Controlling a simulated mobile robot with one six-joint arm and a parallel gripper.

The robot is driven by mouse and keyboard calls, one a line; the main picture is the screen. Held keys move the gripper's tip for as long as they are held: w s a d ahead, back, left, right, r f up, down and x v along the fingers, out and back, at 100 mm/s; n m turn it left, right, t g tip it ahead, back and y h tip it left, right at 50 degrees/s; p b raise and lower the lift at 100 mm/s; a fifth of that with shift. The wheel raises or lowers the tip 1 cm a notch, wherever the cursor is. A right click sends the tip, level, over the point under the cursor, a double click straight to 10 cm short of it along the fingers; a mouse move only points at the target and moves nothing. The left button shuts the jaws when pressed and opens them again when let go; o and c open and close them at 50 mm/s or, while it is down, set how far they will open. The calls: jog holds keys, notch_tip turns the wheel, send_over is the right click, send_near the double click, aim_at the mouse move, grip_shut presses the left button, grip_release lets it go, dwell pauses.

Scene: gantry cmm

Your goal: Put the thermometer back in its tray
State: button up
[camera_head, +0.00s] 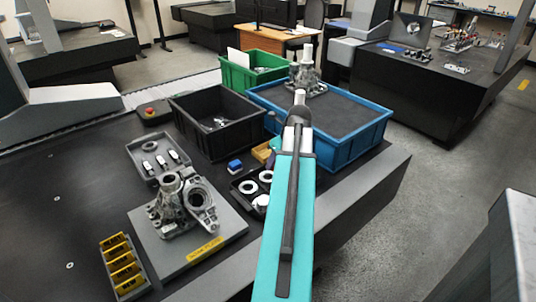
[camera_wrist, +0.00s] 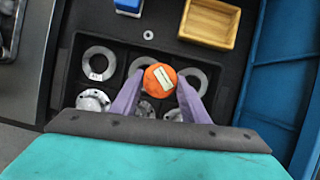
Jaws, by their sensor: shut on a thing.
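In the wrist view, my gripper (camera_wrist: 155,88) has its two purple fingers shut on a round orange piece with a pale rectangular face, which I take for the thermometer (camera_wrist: 166,83). It is held over a black divided tray (camera_wrist: 125,55) with grey rings and metal flanged parts in it. A small wooden-yellow tray (camera_wrist: 226,27) lies beyond it at the upper right and looks empty; it also shows in the head view (camera_head: 262,153). I cannot tell for sure which tray is the thermometer's. In the head view my teal arm hides my gripper and the thermometer.
A blue block (camera_head: 235,165) and a small washer (camera_wrist: 148,35) lie near the trays. A blue crate (camera_head: 340,150), a black bin (camera_head: 190,105) and a green bin (camera_head: 232,75) stand behind. A metal casting (camera_head: 172,205) sits on a grey plate (camera_head: 225,228) at left.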

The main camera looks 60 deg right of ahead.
jog(key=shift+w+d+f+p, duration=0.2)
jog(key=shift+w+d+f, duration=0.05)
jog(key=shift+w+d, duration=1.65)
jog(key=shift+w+d+f+p, duration=0.15)
jog(key=shift+w+d+f, duration=0.05)
jog(key=shift+w+d, duration=1.65)
jog(key=shift+w+d+f+p, duration=0.25)
jog(key=shift+w+d, duration=1.35)
jog(key=shift+d, duration=0.6)
jog(key=shift+f, duration=1.75)
jog(key=shift+f, duration=0.1)
jog(key=o, duration=0.9)
